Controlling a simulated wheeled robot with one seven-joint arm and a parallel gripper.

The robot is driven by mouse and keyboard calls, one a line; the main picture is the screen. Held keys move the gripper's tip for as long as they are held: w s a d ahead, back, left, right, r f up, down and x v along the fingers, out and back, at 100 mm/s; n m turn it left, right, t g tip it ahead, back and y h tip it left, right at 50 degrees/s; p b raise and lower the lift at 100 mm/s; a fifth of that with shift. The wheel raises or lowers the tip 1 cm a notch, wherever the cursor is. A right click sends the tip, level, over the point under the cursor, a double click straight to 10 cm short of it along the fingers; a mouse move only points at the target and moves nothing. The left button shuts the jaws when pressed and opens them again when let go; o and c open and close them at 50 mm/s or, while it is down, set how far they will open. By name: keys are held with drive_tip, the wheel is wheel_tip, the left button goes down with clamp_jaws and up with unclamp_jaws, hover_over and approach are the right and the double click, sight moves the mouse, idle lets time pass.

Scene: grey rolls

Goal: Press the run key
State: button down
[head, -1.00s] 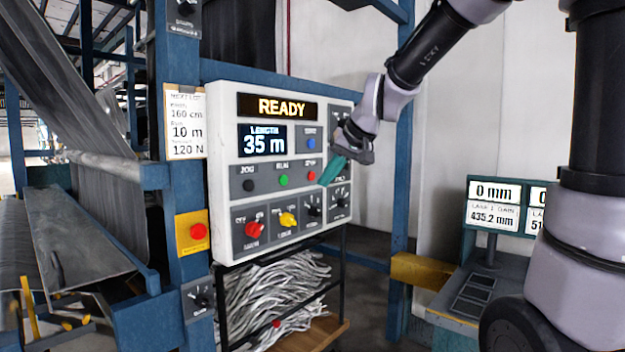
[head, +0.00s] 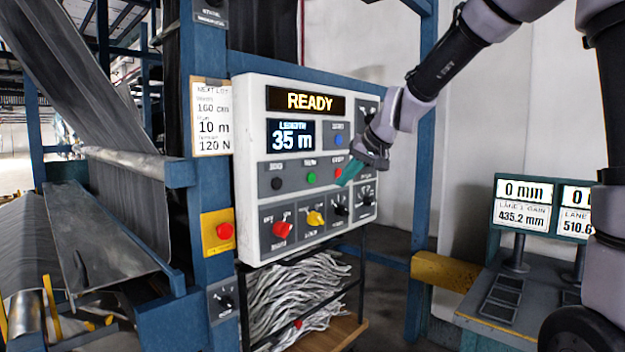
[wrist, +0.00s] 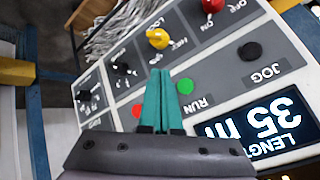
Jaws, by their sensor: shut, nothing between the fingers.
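The run key is a round green button (head: 311,178) in the middle of the key row on the white control panel (head: 252,225). In the wrist view the green button (wrist: 185,86) sits above the label RUN, just right of my fingers. My gripper (head: 345,182) is shut and empty, its teal fingers angled toward the panel near the red stop button (head: 338,173). In the wrist view my shut fingertips (wrist: 160,72) lie between the red button (wrist: 137,110) and the green one. I cannot tell the gap to the panel.
A black jog button (head: 277,183) sits left of the green one. Below are a red knob (head: 281,229), a yellow knob (head: 315,218) and black knobs. The display reads READY and 35 m. A separate red button (head: 225,231) is on a yellow plate at left.

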sight(313, 182)
drive_tip(key=shift+w+a, duration=1.05)
drive_tip(key=shift+a, duration=0.35)
drive_tip(key=shift+w+a, duration=1.05)
drive_tip(key=shift+a, duration=0.3)
drive_tip(key=shift+w+a, duration=0.3)
drive_tip(key=shift+w+a, duration=0.25)
drive_tip(key=shift+a, duration=0.1)
idle(0.7)
drive_tip(key=shift+s+d, duration=0.1)
drive_tip(key=shift+d, duration=0.05)
drive_tip(key=shift+s+d, duration=0.45)
drive_tip(key=shift+d, duration=0.05)
drive_tip(key=shift+s+d, duration=0.75)
drive_tip(key=shift+d, duration=0.25)
drive_tip(key=shift+s+d, duration=0.75)
drive_tip(key=shift+d, duration=0.25)
